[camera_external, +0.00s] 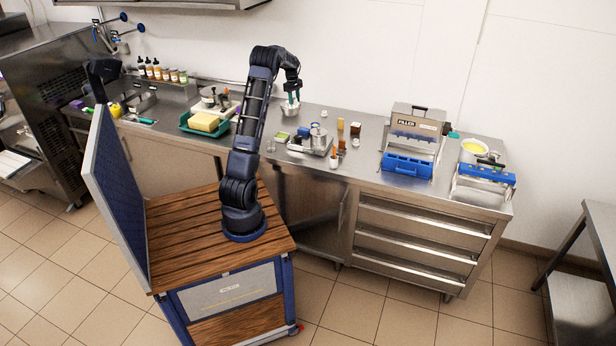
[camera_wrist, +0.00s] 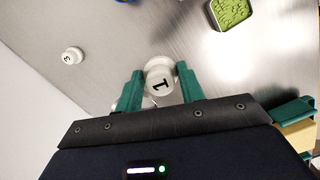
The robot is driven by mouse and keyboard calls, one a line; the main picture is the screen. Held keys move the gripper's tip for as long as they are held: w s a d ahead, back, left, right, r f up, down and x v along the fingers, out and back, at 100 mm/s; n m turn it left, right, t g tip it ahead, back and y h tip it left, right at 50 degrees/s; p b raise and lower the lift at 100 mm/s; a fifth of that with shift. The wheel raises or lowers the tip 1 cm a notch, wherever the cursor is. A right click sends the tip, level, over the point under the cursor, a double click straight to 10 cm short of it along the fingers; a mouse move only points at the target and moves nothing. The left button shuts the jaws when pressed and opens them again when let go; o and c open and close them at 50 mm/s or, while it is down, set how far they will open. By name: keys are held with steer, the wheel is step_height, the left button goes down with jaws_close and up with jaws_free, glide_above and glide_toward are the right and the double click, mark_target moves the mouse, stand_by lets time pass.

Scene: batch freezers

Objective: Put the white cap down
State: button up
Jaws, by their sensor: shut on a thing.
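A white round cap marked "1" (camera_wrist: 158,70) is between the two green fingers of my gripper (camera_wrist: 160,88) in the wrist view. My gripper is shut on it. In the external view my gripper (camera_external: 291,99) hangs over the back of the steel counter, above a small whitish container (camera_external: 289,112). In the wrist view a pale rim shows partly behind the left finger; I cannot tell whether the cap touches it. Another white cap, marked "3" (camera_wrist: 72,56), lies on the counter to the left in the wrist view.
A tray of green bits (camera_wrist: 232,12) lies at the upper right of the wrist view. A green tray with a yellow block (camera_external: 204,122) stands left of my gripper. Several small jars and a steel scale (camera_external: 310,145) stand in front.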

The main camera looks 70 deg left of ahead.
mark_target(295, 99)
steer(key=shift+r, duration=2.1)
steer(key=w+a+f+n, duration=0.2)
steer(key=a+n, duration=0.4)
steer(key=a, duration=0.3)
steer(key=w+a+f+n, duration=0.25)
steer(key=a+n, duration=0.35)
steer(key=a, duration=0.3)
steer(key=shift+t+y, duration=0.4)
steer(key=shift+y, duration=0.1)
steer(key=shift+s+a+f, duration=0.1)
steer(key=shift+f, duration=2.8)
steer(key=shift+a+f, duration=0.1)
steer(key=shift+f, duration=2.8)
steer(key=o, duration=1)
